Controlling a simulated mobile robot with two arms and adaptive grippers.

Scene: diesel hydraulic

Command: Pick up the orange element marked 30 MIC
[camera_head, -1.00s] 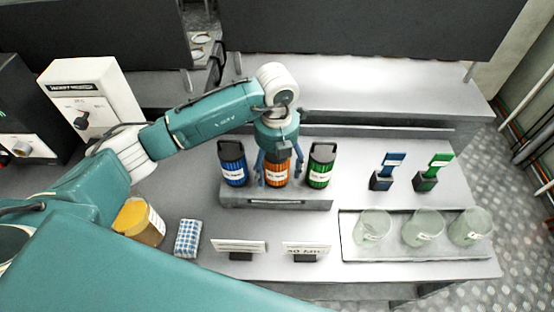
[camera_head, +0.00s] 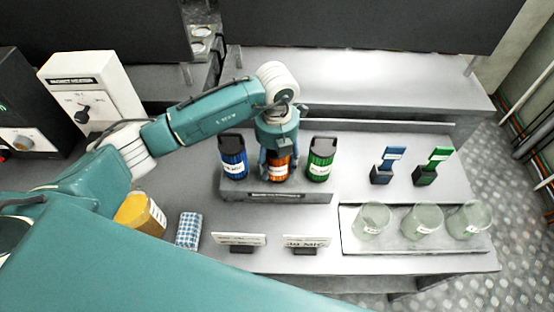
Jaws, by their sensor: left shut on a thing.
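The orange element (camera_head: 278,168) stands upright in the middle of a grey stand (camera_head: 290,197), between a blue element (camera_head: 232,158) and a green element (camera_head: 321,159). Its label is too small to read. My left gripper (camera_head: 277,163) comes down over it from above, with its fingers at the sides. It is shut on the orange element and hides its top. A white sign (camera_head: 307,241) in front seems to read 30 MIC. My right gripper is not in view.
A tray (camera_head: 347,244) with several clear beakers is at the right front. Blue (camera_head: 391,160) and green (camera_head: 436,158) flag-like parts stand behind it.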

